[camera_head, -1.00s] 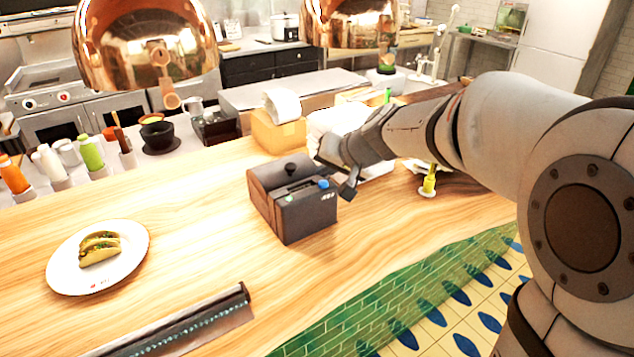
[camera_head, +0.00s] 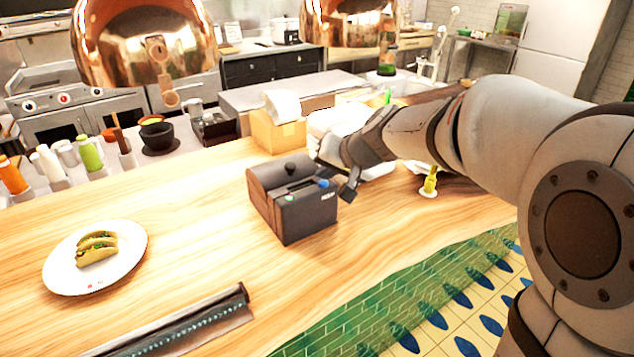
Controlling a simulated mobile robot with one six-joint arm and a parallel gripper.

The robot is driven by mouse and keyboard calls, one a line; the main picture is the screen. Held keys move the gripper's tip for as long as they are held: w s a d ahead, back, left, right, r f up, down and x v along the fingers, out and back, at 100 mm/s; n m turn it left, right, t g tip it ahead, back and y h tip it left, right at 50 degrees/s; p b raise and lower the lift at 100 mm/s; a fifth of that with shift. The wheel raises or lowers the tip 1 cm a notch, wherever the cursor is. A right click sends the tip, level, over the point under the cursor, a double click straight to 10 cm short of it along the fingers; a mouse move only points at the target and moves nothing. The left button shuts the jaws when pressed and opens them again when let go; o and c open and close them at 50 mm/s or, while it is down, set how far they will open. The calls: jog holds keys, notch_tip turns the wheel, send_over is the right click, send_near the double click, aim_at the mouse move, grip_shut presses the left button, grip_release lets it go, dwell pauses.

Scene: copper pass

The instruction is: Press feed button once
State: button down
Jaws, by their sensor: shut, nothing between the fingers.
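A dark grey box-shaped machine, like a small ticket printer (camera_head: 292,212), stands on the wooden counter. A blue button (camera_head: 323,183) sits at the right of its top front edge, and a small pale green spot shows on its front. A black knob is on top at the back. I cannot read which part is marked feed. My gripper (camera_head: 347,190) is shut and empty, tilted downward just right of the blue button. It looks close to the machine's right side; I cannot tell whether it touches.
A white plate (camera_head: 62,262) with tacos is at the left of the counter. A dark wrap-like strip (camera_head: 185,325) lies at the front. Copper lamps hang above. Bare wood lies around the machine.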

aim_at(326, 188)
jog(key=shift+f+b, duration=0.45)
jog(key=shift+b, duration=0.15)
dwell(0.4)
jog(key=shift+r, duration=0.15)
jog(key=shift+r+p, duration=0.55)
jog(key=shift+r, duration=0.2)
notch_tip(326, 188, up, 5)
jog(key=p, duration=0.3)
dwell(0.4)
dwell(0.4)
jog(key=s+d+f+g+h, duration=0.1)
jog(key=s+d+f+h, duration=0.1)
jog(key=s, duration=0.6)
jog(key=s+d+f+g+h, duration=0.1)
jog(key=s+d+f+h, duration=0.1)
jog(key=s+d+f, duration=0.2)
jog(key=s+d+f+n+g+h, duration=0.1)
jog(key=s+d+f+h, duration=0.1)
jog(key=s+d, duration=0.6)
jog(key=s+f, duration=0.1)
jog(key=s, duration=0.4)
jog(key=shift+s+d+g, duration=0.2)
jog(key=shift+s+g, duration=0.05)
jog(key=shift+g, duration=0.15)
